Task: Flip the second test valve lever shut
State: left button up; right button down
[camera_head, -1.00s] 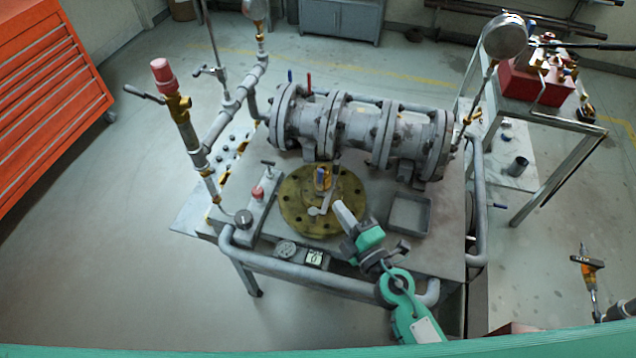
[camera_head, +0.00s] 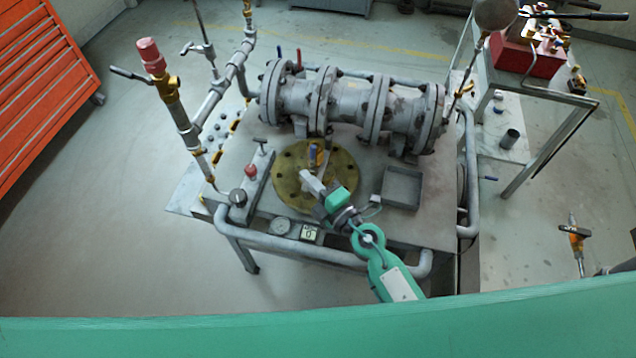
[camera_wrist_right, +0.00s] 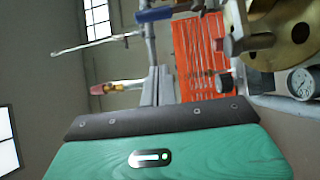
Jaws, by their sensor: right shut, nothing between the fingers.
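I cannot tell which lever is the second test valve's. My right gripper (camera_head: 304,177) is shut and empty over the flange, just in front of the blue-handled valve. Its fingers also show in the right wrist view (camera_wrist_right: 160,85), with a blue lever (camera_wrist_right: 170,13) beyond their tips; contact is unclear. My left gripper is not in view.
A pipe riser with a red cap (camera_head: 149,55) stands at the left. A small grey tray (camera_head: 401,188) lies right of the flange. A gauge (camera_head: 281,226) and a display (camera_head: 310,234) sit at the front edge. A red pump box (camera_head: 525,52) stands on the right bench.

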aim_at(311, 161)
jog(key=shift+w+d, duration=0.15)
jog(key=shift+w, duration=1.3)
jog(key=shift+w+d, duration=0.1)
jog(key=shift+w, duration=1.35)
jog(key=shift+b, duration=0.35)
